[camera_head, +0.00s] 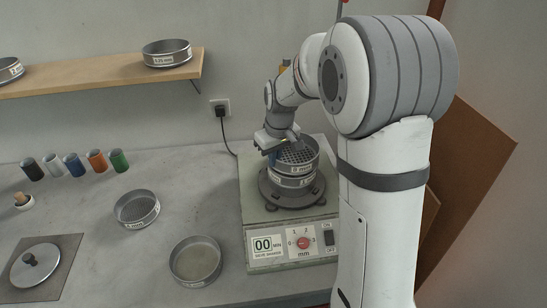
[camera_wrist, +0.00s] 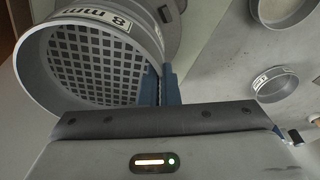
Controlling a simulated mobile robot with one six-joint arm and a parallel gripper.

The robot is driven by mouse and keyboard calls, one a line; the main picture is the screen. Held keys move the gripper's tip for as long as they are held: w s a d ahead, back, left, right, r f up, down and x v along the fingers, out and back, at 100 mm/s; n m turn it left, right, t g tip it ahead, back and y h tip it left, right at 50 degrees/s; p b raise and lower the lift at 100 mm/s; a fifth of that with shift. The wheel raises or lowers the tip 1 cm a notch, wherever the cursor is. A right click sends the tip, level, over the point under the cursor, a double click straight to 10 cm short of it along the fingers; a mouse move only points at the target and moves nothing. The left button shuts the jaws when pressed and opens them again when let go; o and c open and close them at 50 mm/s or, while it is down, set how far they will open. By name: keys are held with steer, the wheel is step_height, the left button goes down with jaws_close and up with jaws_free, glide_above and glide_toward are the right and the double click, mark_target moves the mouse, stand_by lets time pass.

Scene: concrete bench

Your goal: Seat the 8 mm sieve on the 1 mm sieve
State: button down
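The 8 mm sieve (camera_head: 298,154) is a grey metal ring with a coarse square-hole plate. In the wrist view the 8 mm sieve (camera_wrist: 95,60) fills the upper left, its label at the top. My gripper (camera_head: 273,152) is at its left rim; in the wrist view the blue fingers of my gripper (camera_wrist: 160,85) are shut on its wall. Just below it in the head view is a lower sieve (camera_head: 293,182) on the shaker, its label too small to read surely, presumably the 1 mm sieve. I cannot tell whether the two rims touch. The lower sieve is hidden in the wrist view.
The shaker (camera_head: 258,225) has a dial and a 00 display. Another sieve (camera_head: 137,209) and a round pan or fine sieve (camera_head: 196,261) lie on the bench. A lid (camera_head: 35,264), several coloured jars (camera_head: 75,165) and a shelf (camera_head: 110,72) with a 0.25 mm sieve (camera_head: 167,54) are left.

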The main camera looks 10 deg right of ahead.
steer(key=shift+f+b, duration=0.5)
steer(key=shift+f, duration=0.1)
stand_by(0.4)
steer(key=c, duration=1.6)
jaws_free()
steer(key=r, duration=0.5)
steer(key=s+r+b, duration=0.1)
steer(key=r, duration=0.1)
steer(key=shift+d+r, duration=0.25)
steer(key=shift+r, duration=0.15)
